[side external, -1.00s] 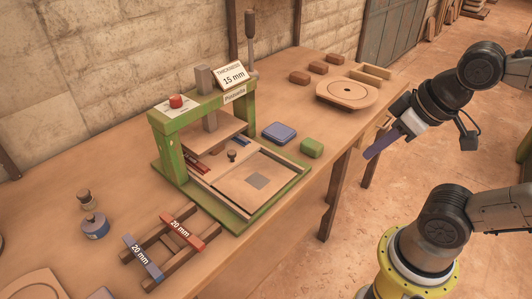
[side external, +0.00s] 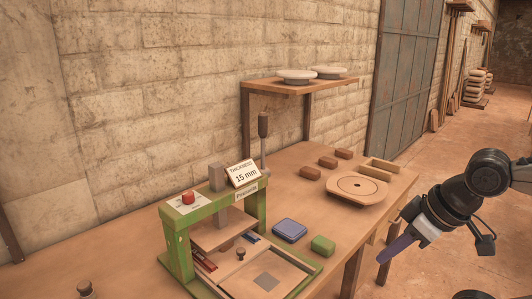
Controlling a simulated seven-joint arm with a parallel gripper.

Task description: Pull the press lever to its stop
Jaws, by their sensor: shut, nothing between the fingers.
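The green press (side external: 176,245) stands on the wooden bench, its front low in the picture. Its lever (side external: 264,140) stands upright behind the right post, a grey rod with a dark handle on top. A sign reading "15 mm" (side external: 243,174) and a red button (side external: 188,197) sit on the top beam. My gripper (side external: 384,258) is at the right, beyond the bench's front edge, well apart from the lever. Its purple fingers point down to the left, shut and empty.
A blue block (side external: 289,229) and a green block (side external: 323,245) lie right of the press. A round board (side external: 357,187) and several brown blocks (side external: 328,162) lie farther back. A shelf (side external: 300,86) with two pale discs stands behind the lever.

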